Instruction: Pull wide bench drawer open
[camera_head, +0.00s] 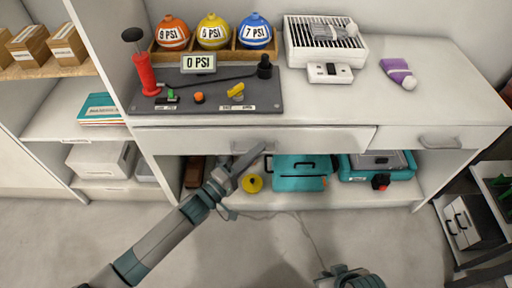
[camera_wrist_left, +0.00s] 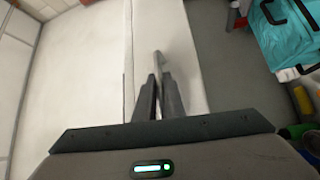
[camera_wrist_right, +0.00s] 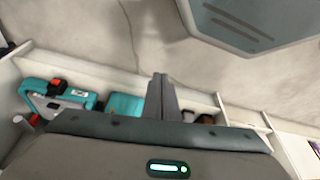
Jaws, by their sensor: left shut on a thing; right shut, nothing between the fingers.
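The wide bench drawer (camera_head: 320,140) has a long white front under the worktop, left of a narrower drawer. It looks closed or nearly closed; I cannot tell a small gap. My left gripper (camera_head: 254,157) reaches up from the lower left and is shut on the drawer's grey handle. In the left wrist view, the handle (camera_wrist_left: 159,62) shows at the fingertips (camera_wrist_left: 160,85), against the white drawer front (camera_wrist_left: 178,40). My right gripper (camera_wrist_right: 160,85) is shut and empty, apart from the bench; in the head view only part of my right arm shows at the bottom.
The narrow drawer (camera_head: 440,138) with its own handle is at the right. Below, a teal toolbox (camera_head: 300,178) and a teal device (camera_head: 375,170) stand on the lower shelf. A gauge board (camera_head: 205,100) and white grill box (camera_head: 325,45) are on top. Floor in front is clear.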

